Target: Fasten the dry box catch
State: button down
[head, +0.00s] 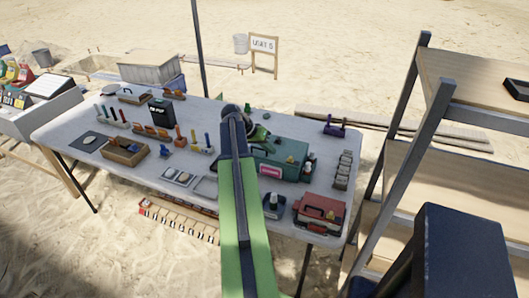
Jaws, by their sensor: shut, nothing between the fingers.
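A teal-green case (290,158) with a pink label lies at the right of the white table, partly behind my arm. A red case (318,212) with a dark handle stands at the table's front right corner. I cannot tell for sure which of them is the dry box, and the catch is too small to make out. My gripper (260,133) is shut and empty, mostly hidden behind my raised arm. It shows over the table at the left end of the teal case; I cannot tell whether it touches it.
The white table (75,128) carries racks of coloured tools, a wooden tray (124,152) and a black box (162,113). A metal-framed shelf (416,115) rises close by on the right.

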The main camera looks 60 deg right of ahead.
aim_at(291, 158)
jog(key=b+x, duration=0.1)
jog(key=x, duration=0.2)
jog(key=shift+w+a+f, duration=0.1)
jog(key=shift+w+f, duration=0.05)
jog(key=s, duration=0.2)
jog(key=shift+s+r+p, duration=0.3)
jog(key=shift+s+r, duration=0.05)
jog(key=shift+r, duration=0.05)
jog(key=shift+s, duration=0.65)
jog(key=shift+s, duration=1.5)
jog(key=shift+w, duration=0.1)
